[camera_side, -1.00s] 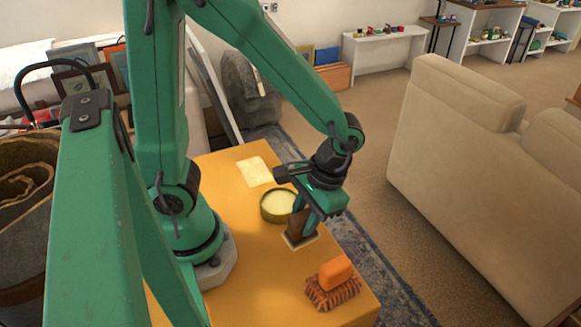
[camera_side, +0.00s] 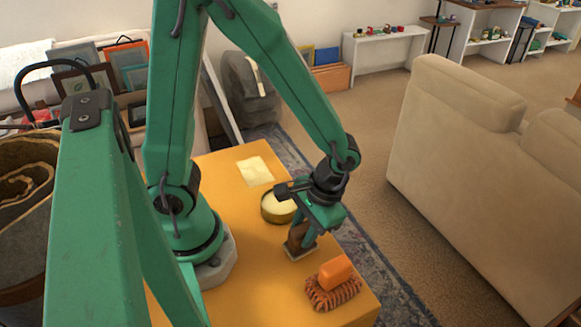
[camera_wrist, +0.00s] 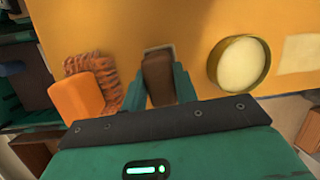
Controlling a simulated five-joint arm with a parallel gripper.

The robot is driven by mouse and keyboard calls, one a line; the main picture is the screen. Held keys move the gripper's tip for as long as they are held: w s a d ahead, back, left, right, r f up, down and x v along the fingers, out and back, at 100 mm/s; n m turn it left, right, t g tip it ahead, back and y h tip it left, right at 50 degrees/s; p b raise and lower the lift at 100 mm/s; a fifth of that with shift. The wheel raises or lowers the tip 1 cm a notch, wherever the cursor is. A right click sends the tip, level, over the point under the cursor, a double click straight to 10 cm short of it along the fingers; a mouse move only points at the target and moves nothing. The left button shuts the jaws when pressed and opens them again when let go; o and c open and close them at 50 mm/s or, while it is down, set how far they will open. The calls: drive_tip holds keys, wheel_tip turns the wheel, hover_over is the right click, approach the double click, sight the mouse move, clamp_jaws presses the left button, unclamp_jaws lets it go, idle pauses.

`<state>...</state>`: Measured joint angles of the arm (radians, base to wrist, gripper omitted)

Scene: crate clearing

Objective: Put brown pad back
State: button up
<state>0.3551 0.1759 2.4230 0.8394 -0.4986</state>
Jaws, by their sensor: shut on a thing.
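The brown pad (camera_side: 297,237) is a small brown block with a pale, flat square base. My gripper (camera_side: 306,238) is shut on its brown upper part, between the round tin and the orange-topped brush. In the wrist view the brown pad (camera_wrist: 158,75) sits between the two green fingers of my gripper (camera_wrist: 160,88), its pale edge showing beyond it. The pad is at or just above the orange-yellow table (camera_side: 245,280); I cannot tell if its base touches. The fingers hide part of the pad.
A round tin with cream filling (camera_side: 279,206) stands just behind the pad. A brown bristly brush with an orange block on top (camera_side: 334,284) lies in front, near the table's corner. A cream square sheet (camera_side: 255,171) lies farther back. The table's right edge is close.

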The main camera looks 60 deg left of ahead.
drive_tip(key=shift+f, duration=0.1)
drive_tip(key=o, duration=0.9)
drive_tip(key=shift+o, duration=0.2)
drive_tip(key=shift+v, duration=3.9)
drive_tip(key=shift+s, duration=0.1)
